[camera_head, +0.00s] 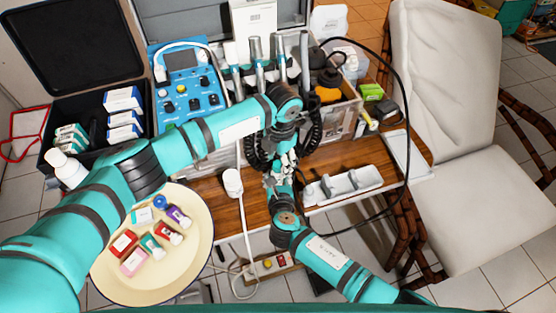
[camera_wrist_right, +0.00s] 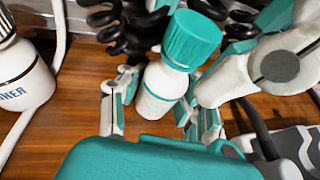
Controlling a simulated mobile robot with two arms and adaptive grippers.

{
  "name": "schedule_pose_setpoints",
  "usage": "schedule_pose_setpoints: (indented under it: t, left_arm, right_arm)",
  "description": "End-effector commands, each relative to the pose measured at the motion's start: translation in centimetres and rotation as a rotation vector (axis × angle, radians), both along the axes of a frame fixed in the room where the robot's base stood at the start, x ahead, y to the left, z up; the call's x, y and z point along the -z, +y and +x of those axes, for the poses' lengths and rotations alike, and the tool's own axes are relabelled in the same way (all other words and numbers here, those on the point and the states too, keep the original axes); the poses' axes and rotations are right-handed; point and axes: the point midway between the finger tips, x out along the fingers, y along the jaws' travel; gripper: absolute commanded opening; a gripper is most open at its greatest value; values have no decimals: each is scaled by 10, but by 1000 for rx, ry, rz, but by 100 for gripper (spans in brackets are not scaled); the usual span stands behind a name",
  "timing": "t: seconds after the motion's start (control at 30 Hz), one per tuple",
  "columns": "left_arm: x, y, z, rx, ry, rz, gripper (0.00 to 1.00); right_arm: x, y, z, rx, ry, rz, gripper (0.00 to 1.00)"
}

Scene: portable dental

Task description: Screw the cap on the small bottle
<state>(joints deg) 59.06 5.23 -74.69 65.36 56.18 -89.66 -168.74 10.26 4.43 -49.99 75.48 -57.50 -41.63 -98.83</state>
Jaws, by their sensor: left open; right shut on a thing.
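A small white bottle (camera_wrist_right: 165,88) with a teal cap (camera_wrist_right: 192,40) on top stands between the fingers of my right gripper (camera_wrist_right: 157,100) in the right wrist view. The cap sits over the bottle's neck; I cannot tell how tightly. The bottle looks tilted in that view. My right gripper is shut on the bottle's body. My left gripper (camera_head: 284,156) is open, close above my right gripper in the head view. White and teal parts of it show beside the cap at the right of the wrist view (camera_wrist_right: 245,65). In the head view the grippers largely hide the bottle.
Another white bottle (camera_head: 232,182) stands on the wooden table (camera_head: 212,192) left of the grippers. A white tray (camera_head: 345,185) lies to their right. A dental unit (camera_head: 187,85) and black coiled hoses (camera_head: 310,130) are behind. A round plate (camera_head: 195,255) with small boxes is at lower left.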

Motion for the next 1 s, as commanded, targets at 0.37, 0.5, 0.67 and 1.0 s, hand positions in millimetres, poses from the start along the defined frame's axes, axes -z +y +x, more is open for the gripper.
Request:
schedule_pose_setpoints:
  t: [0.37,0.5,0.67,1.0]
  left_arm:
    - [-41,-2,1,0,-3,-1,50]
    - [-45,-2,0,0,0,0,50]
    - [-45,-2,0,0,0,0,47]
    - [-48,-6,0,-366,-22,-2,45]
  right_arm:
    - [0,0,0,0,-1,0,0]
    - [0,0,0,0,-1,0,0]
    - [0,0,0,0,-1,0,0]
    - [-1,0,0,0,-1,0,0]
